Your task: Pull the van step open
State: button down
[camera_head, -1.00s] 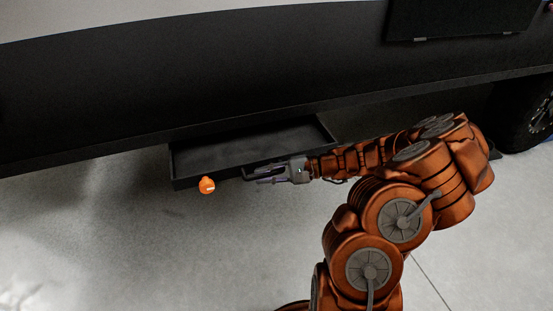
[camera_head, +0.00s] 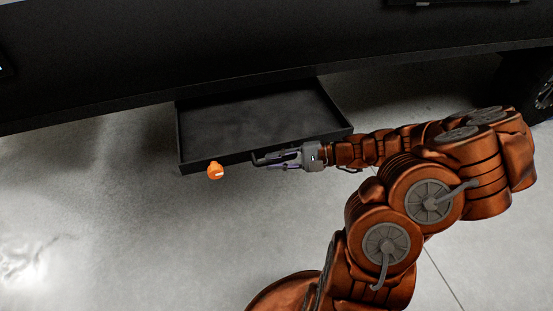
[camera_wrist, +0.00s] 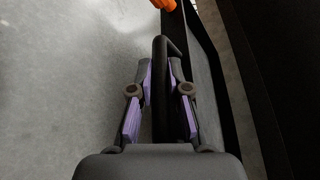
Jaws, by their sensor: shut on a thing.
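The van step (camera_head: 255,112) is a dark, shallow tray sticking out from under the black side of the van in the head view. A black bar handle (camera_head: 256,156) runs along its front edge; it also shows in the wrist view (camera_wrist: 161,85). My gripper (camera_head: 281,159) is at the front edge, with its purple-padded fingers on either side of the handle. In the wrist view, my gripper (camera_wrist: 159,92) is shut on the handle. An orange knob (camera_head: 215,170) sits on the step's front edge left of the handle, and shows at the top of the wrist view (camera_wrist: 163,4).
The black van side (camera_head: 200,50) spans the top of the head view. A wheel (camera_head: 543,90) stands at the far right. The pale concrete floor (camera_head: 120,220) in front of the step is clear on the left.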

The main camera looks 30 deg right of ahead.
jog(key=shift+s+a, duration=0.1)
jog(key=shift+a, duration=0.05)
jog(key=c, duration=1.1)
grip_release()
jog(key=shift+c, duration=0.2)
jog(key=shift+s+d, duration=0.15)
jog(key=shift+d, duration=0.5)
jog(key=v, duration=1.1)
jog(key=shift+a+r, duration=0.1)
jog(key=shift+r, duration=0.05)
